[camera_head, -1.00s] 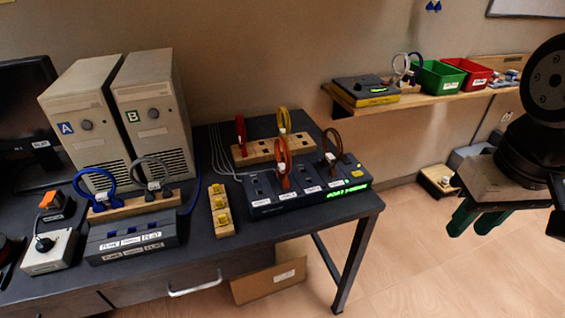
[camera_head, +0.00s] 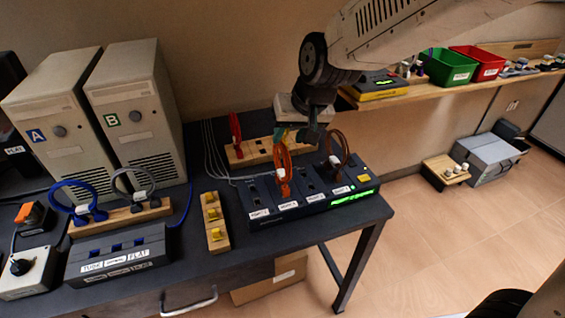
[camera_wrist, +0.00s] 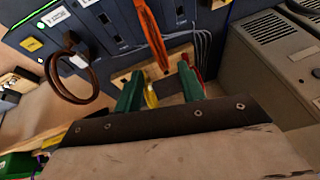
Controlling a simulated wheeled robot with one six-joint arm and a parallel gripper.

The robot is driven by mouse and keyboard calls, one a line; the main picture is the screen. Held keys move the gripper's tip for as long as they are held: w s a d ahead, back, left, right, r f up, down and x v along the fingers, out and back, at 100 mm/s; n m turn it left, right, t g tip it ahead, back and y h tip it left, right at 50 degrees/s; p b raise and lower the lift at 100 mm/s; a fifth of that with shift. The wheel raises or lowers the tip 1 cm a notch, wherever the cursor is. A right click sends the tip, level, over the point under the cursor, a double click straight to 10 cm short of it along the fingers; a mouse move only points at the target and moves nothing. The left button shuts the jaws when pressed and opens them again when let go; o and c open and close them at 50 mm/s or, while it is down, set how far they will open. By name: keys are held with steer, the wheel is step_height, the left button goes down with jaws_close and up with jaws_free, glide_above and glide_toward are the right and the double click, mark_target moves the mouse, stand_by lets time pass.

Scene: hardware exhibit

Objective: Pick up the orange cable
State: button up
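The orange cable (camera_head: 283,160) is a loop standing upright from the dark panel (camera_head: 310,200) on the table. In the wrist view the orange cable (camera_wrist: 153,35) hangs from the top edge, and its lower end lies between my fingertips in the picture. My gripper (camera_head: 290,137) is over the back of the panel, partly hidden by the arm. In the wrist view my gripper (camera_wrist: 160,70) shows two green fingers spread apart, with a gap on both sides of the cable. I cannot tell how deep the cable sits between them.
A brown cable (camera_head: 337,150) loops just right of the orange one. A red cable (camera_head: 235,130) stands on the wooden strip (camera_head: 240,157) behind. A yellow cable (camera_wrist: 151,95) shows between my fingers, farther off. Two computer towers (camera_head: 130,110) stand left. A shelf (camera_head: 430,92) is at right.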

mark_target(282, 143)
steer(key=x, duration=0.7)
steer(key=shift+w+a+f, duration=0.1)
steer(key=shift+w+a, duration=0.1)
steer(key=shift+a, duration=0.15)
steer(key=shift+c, duration=0.3)
jaws_close()
